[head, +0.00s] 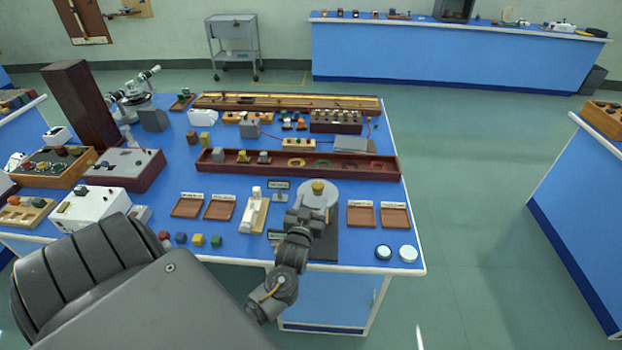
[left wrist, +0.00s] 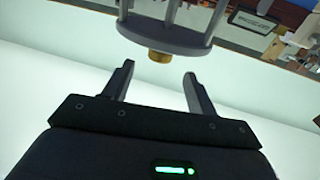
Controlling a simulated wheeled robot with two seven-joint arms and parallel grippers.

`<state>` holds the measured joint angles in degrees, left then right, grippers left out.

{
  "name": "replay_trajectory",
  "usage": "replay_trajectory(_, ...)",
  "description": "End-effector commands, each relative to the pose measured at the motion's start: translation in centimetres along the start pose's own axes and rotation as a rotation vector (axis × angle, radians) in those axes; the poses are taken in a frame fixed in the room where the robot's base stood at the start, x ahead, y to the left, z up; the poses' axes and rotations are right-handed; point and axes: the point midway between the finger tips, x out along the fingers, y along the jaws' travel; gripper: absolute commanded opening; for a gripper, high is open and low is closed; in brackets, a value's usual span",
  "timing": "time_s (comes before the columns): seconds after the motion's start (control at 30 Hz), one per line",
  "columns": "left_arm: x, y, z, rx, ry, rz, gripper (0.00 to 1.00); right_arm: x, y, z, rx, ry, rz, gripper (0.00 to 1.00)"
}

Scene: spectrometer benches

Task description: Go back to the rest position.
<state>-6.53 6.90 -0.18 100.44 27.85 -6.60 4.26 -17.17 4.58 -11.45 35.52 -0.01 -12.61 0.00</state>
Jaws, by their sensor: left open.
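My left gripper (head: 306,215) reaches over the front of the blue bench (head: 345,255). It also shows in the left wrist view (left wrist: 160,82), with its two fingers apart and nothing between them. A round grey disc stand (head: 318,194) with a brass knob is just beyond the gripper in the head view. In the left wrist view a grey disc on posts with a brass knob (left wrist: 160,56) lies just past the fingertips, apart from them. My arm and gripper hide part of the stand's lower part and base. My right gripper is not in view.
Brown trays (head: 361,215) flank the stand, with a white-and-wood device (head: 254,212) to its left. Small coloured cubes (head: 198,240) and two round pieces (head: 408,254) lie near the front edge. A long red tray (head: 350,167) lies behind. Open floor (head: 470,230) is to the right.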

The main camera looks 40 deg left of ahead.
Motion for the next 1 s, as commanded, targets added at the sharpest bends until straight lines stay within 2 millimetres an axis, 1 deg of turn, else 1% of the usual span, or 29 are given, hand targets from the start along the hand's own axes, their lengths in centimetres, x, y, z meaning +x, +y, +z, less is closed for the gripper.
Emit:
replay_trajectory(0.03,-0.5,0.0,0.1,-0.001,0.000,0.000,0.57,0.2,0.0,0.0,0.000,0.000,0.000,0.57)
replay_trajectory(0.17,-1.0,0.0,0.0,0.000,0.000,0.000,0.57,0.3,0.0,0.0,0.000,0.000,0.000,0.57)
replay_trajectory(0.77,-1.2,0.1,0.1,0.000,-0.012,0.006,0.57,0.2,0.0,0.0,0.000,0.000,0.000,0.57)
replay_trajectory(0.87,-2.3,0.8,1.0,0.002,-0.081,0.039,0.57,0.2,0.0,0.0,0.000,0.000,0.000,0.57)
replay_trajectory(0.97,-5.0,2.3,2.8,0.014,-0.233,0.110,0.57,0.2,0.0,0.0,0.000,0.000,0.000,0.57)
replay_trajectory(1.0,-6.8,3.0,3.7,0.026,-0.315,0.150,0.57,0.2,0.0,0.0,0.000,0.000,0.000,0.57)
